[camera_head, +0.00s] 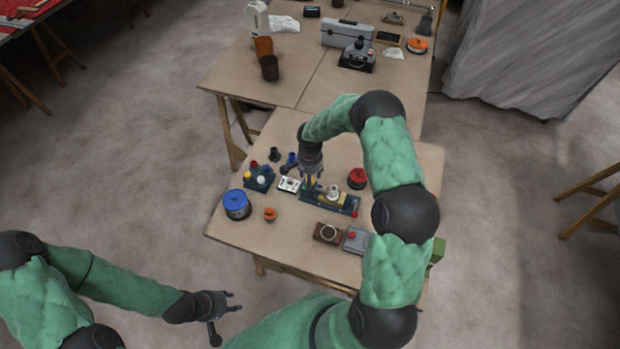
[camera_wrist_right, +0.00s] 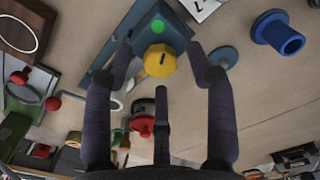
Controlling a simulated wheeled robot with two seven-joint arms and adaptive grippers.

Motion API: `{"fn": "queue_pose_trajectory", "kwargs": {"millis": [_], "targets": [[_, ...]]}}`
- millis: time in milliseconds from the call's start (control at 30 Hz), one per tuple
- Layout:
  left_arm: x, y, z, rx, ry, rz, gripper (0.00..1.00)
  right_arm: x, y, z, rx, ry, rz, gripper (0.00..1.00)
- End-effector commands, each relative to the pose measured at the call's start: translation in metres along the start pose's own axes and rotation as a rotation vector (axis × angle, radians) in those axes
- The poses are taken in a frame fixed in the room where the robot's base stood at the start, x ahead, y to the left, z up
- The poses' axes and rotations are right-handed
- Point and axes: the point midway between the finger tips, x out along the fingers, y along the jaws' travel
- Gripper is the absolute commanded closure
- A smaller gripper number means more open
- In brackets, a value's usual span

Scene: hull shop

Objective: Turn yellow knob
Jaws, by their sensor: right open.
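In the right wrist view, the yellow knob (camera_wrist_right: 160,62) is faceted, with a dark mark on top. It sits on a blue-grey panel (camera_wrist_right: 150,17) beside a round green spot (camera_wrist_right: 158,27). My right gripper (camera_wrist_right: 160,66) has three dark fingers, spread apart around the knob's area. I see gaps between the fingers and the knob, and no finger is visibly closed on it. In the head view, my right gripper (camera_head: 310,176) points down over the blue panel on the near table, largely hiding the knob. My left gripper (camera_head: 232,302) is open and empty, off the table at lower left.
Another table with a grey case (camera_head: 347,33) stands behind.

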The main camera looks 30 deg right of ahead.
Motion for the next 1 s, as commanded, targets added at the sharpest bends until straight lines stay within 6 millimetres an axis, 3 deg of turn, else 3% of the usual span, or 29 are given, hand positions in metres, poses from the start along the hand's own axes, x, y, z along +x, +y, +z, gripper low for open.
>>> {"fn": "queue_pose_trajectory", "kwargs": {"millis": [400, 433, 600, 633, 1000], "targets": [[0.0002, 0.0000, 0.0000, 0.000, 0.000, 0.000, 0.60, 0.0094, 0.0001, -0.0001, 0.000, 0.000, 0.000, 0.44], [0.0002, 0.0000, 0.0000, 0.000, 0.000, 0.000, 0.60, 0.0093, 0.0001, -0.0001, 0.000, 0.000, 0.000, 0.46], [0.0002, 0.0000, -0.0001, 0.000, 0.000, 0.000, 0.60, 0.0092, 0.0001, -0.0001, 0.000, 0.000, 0.000, 0.94], [0.0002, 0.0000, -0.0001, 0.000, 0.000, 0.000, 0.60, 0.0093, 0.0001, 0.0000, 0.000, 0.000, 0.000, 1.00], [0.0034, -0.0012, -0.0002, 0.000, 0.000, 0.000, 0.60, 0.0097, -0.0002, -0.0002, -0.039, 0.001, -0.001, 1.00]]}}
